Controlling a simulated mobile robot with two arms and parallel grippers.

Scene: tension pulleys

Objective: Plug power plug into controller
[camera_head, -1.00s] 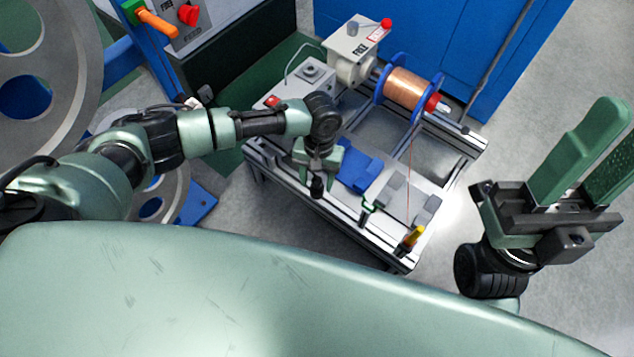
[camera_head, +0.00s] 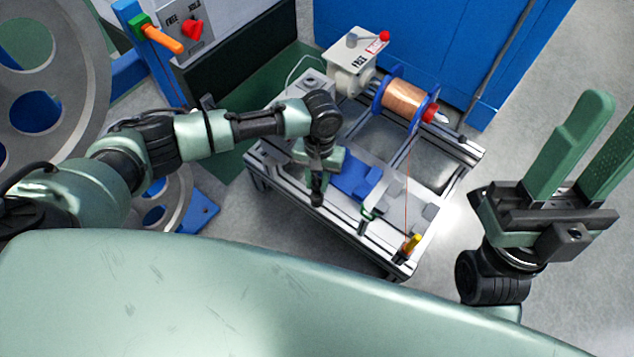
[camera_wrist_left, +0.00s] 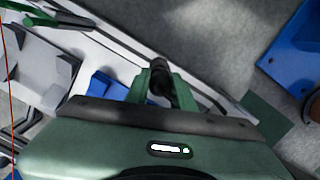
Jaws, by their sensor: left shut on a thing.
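My left gripper (camera_head: 318,172) hangs over the front left part of the machine frame, shut on a black plug (camera_head: 317,192). In the left wrist view the plug (camera_wrist_left: 161,84) is between the two green fingers, its far side hidden. The controller, a light grey box (camera_head: 312,82), stands at the frame's back left. My left arm hides much of it, and I cannot see its socket. The gripper is apart from it, nearer to me. My right gripper (camera_head: 610,125) is at the right edge, fingers spread and empty.
A white motor box (camera_head: 350,62) and a copper wire spool (camera_head: 403,99) with blue flanges stand at the back. A blue block (camera_head: 356,178) lies beside the left gripper. A thin wire runs down to a yellow guide (camera_head: 412,243). A blue cabinet (camera_head: 430,45) stands behind.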

